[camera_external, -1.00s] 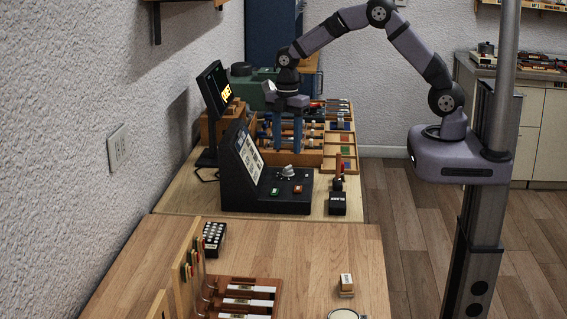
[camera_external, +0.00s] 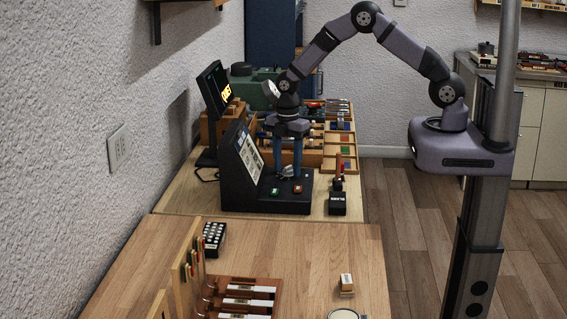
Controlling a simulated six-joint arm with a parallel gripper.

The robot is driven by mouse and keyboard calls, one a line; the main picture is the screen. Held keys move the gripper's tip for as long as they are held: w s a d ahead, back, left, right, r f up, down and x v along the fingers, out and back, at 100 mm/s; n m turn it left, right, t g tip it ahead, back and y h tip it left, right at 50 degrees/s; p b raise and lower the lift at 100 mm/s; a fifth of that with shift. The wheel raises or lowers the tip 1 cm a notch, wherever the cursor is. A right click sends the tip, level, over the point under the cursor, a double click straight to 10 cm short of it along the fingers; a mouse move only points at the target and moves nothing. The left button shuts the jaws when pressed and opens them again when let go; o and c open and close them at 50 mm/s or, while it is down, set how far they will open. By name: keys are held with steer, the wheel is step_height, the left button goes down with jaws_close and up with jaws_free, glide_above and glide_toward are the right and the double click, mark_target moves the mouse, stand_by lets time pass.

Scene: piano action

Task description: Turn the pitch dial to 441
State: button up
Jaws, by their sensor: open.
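The black console (camera_external: 254,190) stands on the workbench, with a sloped display panel (camera_external: 248,155) at its left. The pitch dial (camera_external: 288,174) is on the console's flat top, behind a green button (camera_external: 275,191) and a red button (camera_external: 297,189). My gripper (camera_external: 288,170) points straight down over the dial, its two blue fingers open, one on each side of it. The fingers largely hide the dial. I cannot tell whether they touch it, and its reading is too small to make out.
A small lit screen (camera_external: 214,88) stands behind the console on the left. A black box with a red-topped lever (camera_external: 338,195) is right of the console. Wooden trays of tools (camera_external: 341,150) lie behind. The front table (camera_external: 320,250) has clear room in its middle.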

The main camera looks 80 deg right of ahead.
steer(key=c, duration=1)
steer(key=shift+m, duration=0.3)
steer(key=m+b, duration=0.1)
steer(key=m, duration=0.2)
steer(key=shift+w+d+m+b, duration=0.1)
steer(key=shift+m+b, duration=0.25)
steer(key=shift+m, duration=1.75)
steer(key=o, duration=1)
